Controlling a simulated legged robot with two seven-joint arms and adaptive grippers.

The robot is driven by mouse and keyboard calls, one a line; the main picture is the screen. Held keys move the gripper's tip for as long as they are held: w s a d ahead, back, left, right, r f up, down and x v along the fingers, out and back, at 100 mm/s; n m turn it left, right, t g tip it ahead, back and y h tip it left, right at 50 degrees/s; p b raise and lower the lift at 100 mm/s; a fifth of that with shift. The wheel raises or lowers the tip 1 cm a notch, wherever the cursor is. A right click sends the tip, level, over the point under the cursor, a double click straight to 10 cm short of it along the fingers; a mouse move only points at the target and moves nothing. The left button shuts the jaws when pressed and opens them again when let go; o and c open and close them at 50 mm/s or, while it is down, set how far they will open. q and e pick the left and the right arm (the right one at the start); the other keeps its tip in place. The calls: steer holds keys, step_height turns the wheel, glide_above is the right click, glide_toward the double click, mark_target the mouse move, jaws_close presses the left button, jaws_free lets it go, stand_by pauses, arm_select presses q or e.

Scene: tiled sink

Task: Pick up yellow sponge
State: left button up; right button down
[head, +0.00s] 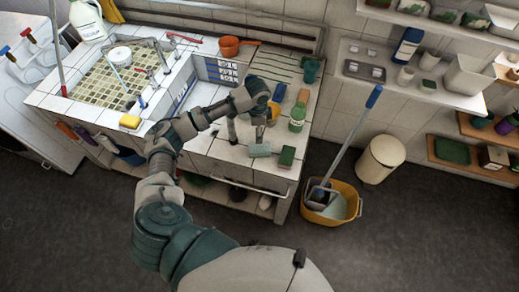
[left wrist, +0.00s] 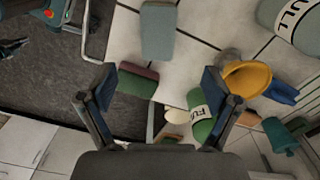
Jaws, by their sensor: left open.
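The yellow sponge (head: 130,121) lies on the white tiled front rim of the sink in the head view. It does not show in the left wrist view. My left arm reaches over the counter, and my left gripper (head: 268,108) is above the counter well to the right of the sponge, partly hidden by its own wrist. In the left wrist view my left gripper (left wrist: 158,84) has its fingers spread wide with nothing held between them. My right gripper is not seen.
A yellow mop bucket (head: 345,203) stands right of the counter.

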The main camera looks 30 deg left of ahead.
mark_target(260, 147)
arm_select(q)
steer(key=f, duration=1.3)
steer(key=shift+w+d+f, duration=0.1)
steer(key=shift+d+f, duration=0.2)
steer(key=shift+d, duration=0.05)
steer(key=c, duration=1)
steer(key=shift+r, duration=0.15)
steer(key=shift+r, duration=0.55)
step_height(260, 147, up, 2)
steer(key=shift+r, duration=0.2)
steer(key=s+d, duration=0.3)
steer(key=s, duration=0.4)
steer(key=s+d+r, duration=0.1)
steer(key=s+d, duration=0.2)
steer(key=s, duration=0.4)
steer(key=shift+s+d+r, duration=0.2)
steer(key=shift+s+d, duration=0.05)
steer(key=shift+d, duration=0.15)
